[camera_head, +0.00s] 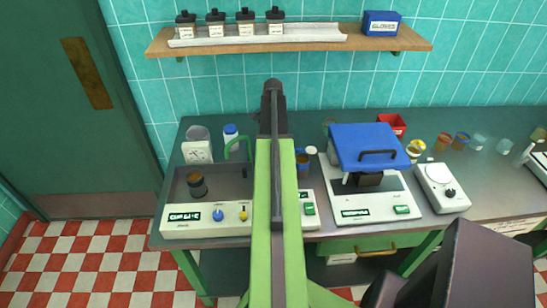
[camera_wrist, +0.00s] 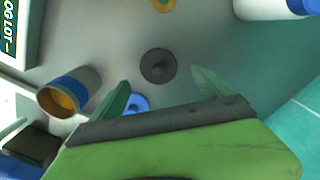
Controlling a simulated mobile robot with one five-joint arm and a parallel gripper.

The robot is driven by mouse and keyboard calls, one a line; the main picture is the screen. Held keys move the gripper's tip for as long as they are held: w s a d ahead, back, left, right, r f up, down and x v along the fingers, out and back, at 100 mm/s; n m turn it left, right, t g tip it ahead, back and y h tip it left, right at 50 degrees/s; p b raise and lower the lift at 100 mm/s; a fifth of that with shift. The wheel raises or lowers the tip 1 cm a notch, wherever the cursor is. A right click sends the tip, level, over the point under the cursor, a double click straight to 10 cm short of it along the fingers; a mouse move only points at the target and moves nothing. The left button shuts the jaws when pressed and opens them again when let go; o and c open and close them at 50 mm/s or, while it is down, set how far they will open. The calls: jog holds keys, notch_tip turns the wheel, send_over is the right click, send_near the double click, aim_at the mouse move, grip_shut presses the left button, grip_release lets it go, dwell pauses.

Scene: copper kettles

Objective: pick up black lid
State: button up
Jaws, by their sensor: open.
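The black lid (camera_wrist: 158,66) is a round dark disc with a small knob in its middle. It lies on the grey bench top (camera_wrist: 110,40) in the wrist view. My gripper (camera_wrist: 163,92) is open, with its two green fingers spread on either side below the lid in the picture. Nothing is between the fingertips, and the lid is just beyond them. How high the fingers are above the bench I cannot tell. In the head view my green arm covers the middle of the bench, and I cannot make out the lid there.
A blue-banded jar with an orange inside (camera_wrist: 70,92) is near the left finger. A blue object (camera_wrist: 137,103) shows between the fingers, partly hidden. A white bottle with a blue cap (camera_wrist: 270,8) is at upper right. A blue-lidded device (camera_head: 368,146) stands right of my arm.

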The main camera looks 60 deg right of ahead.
jog(key=f+b, duration=0.2)
jog(key=f, duration=0.1)
jog(key=f+b, duration=0.1)
jog(key=shift+a+f+b, duration=0.25)
jog(key=shift+f+b, duration=0.05)
jog(key=shift+r, duration=0.2)
jog(key=shift+c, duration=0.4)
jog(key=c, duration=1.3)
notch_tip(320, 180, up, 5)
jog(key=p, duration=0.5)
jog(key=shift+f, duration=0.15)
jog(key=s+r+p, duration=0.2)
jog(key=s, duration=0.2)
jog(key=s+r+p, duration=0.2)
jog(key=s, duration=0.1)
jog(key=s+r+p, duration=0.2)
jog(key=s, duration=0.2)
jog(key=shift+s+d+r, duration=0.1)
jog(key=shift+s+r, duration=0.1)
jog(key=shift+s, duration=0.15)
